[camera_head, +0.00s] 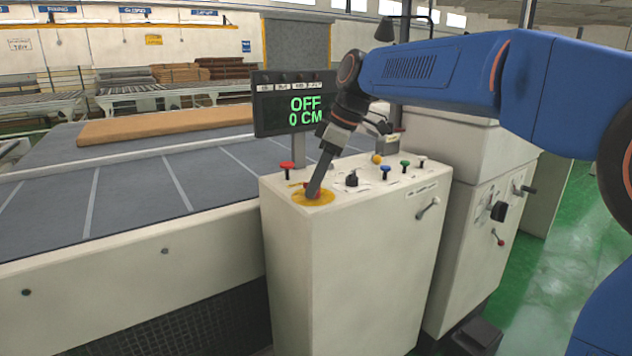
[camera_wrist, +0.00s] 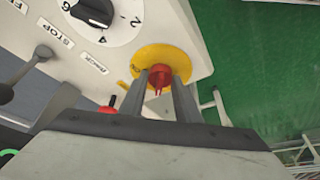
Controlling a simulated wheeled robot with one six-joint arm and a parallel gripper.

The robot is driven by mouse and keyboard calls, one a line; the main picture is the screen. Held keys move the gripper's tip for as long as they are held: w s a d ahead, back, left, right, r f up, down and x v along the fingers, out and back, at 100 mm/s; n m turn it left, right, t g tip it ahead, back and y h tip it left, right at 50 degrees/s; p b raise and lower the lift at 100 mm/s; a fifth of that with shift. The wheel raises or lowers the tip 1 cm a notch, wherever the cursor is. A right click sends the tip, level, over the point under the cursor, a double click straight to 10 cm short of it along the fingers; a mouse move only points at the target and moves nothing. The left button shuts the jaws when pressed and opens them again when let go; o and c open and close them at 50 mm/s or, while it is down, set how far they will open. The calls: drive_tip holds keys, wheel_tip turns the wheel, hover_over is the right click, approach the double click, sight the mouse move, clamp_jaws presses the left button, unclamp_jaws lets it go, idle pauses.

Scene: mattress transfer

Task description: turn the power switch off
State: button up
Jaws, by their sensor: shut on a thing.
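The power switch is a red knob (camera_wrist: 160,76) on a round yellow plate (camera_head: 325,198) at the left front of the control box's top. My gripper (camera_head: 314,192) points down onto it, and its fingers are shut on the red knob. In the wrist view the two fingers (camera_wrist: 163,88) stand on either side of the knob, over the yellow plate (camera_wrist: 172,56). In the head view the fingers hide most of the knob. The display (camera_head: 295,103) behind the box reads "OFF" and "0 CM" in green.
A brown mattress (camera_head: 165,125) lies on the grey conveyor (camera_head: 130,195) to the left.

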drive_tip(key=o, duration=1)
drive_tip(key=v, duration=1.7)
drive_tip(key=shift+d+r, duration=0.1)
drive_tip(key=shift+r, duration=0.1)
